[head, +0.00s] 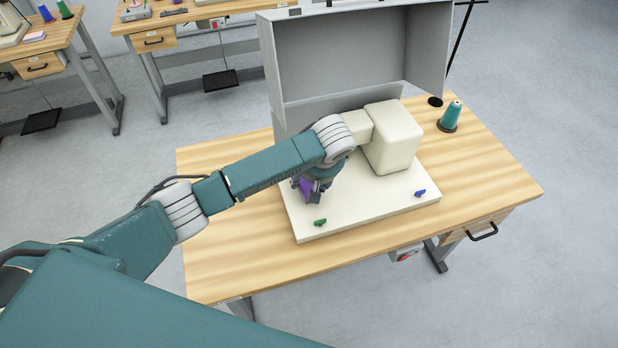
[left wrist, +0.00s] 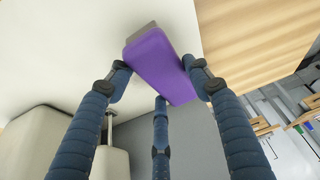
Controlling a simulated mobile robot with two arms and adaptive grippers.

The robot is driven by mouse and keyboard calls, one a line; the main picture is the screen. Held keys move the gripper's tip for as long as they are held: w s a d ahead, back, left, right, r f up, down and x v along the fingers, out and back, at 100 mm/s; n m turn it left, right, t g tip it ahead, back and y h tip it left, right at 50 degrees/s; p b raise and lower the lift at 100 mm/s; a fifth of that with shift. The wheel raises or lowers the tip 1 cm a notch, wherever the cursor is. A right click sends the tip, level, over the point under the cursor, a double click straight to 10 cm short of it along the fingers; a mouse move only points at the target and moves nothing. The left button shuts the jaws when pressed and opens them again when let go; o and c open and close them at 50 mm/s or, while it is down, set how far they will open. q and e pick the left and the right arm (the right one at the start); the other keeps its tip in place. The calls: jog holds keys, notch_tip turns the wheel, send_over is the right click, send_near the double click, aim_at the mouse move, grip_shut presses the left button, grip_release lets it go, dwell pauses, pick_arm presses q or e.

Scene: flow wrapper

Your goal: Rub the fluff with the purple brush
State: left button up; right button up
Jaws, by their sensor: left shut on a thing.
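The purple brush (head: 306,189) is held in my left gripper (head: 313,192), low over the left part of the white machine base (head: 372,209). In the left wrist view the brush (left wrist: 160,62) sits between the fingers of my left gripper (left wrist: 160,78), which is shut on it. The brush's grey-brown end points away from the palm, towards the white surface. I cannot tell whether that end touches the base. I cannot make out any fluff; the arm and gripper cover part of the base. My right gripper is not in view.
A cream machine body (head: 391,138) stands at the back of the base, with a grey open panel box (head: 350,50) behind. A green piece (head: 320,222) and a blue piece (head: 420,193) sit on the base. A teal spool (head: 450,117) stands at the wooden table's (head: 235,262) back right.

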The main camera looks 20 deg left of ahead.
pick_arm(q)
jog(key=shift+f, duration=0.55)
jog(key=shift+f+b, duration=0.3)
jog(key=shift+f, duration=0.1)
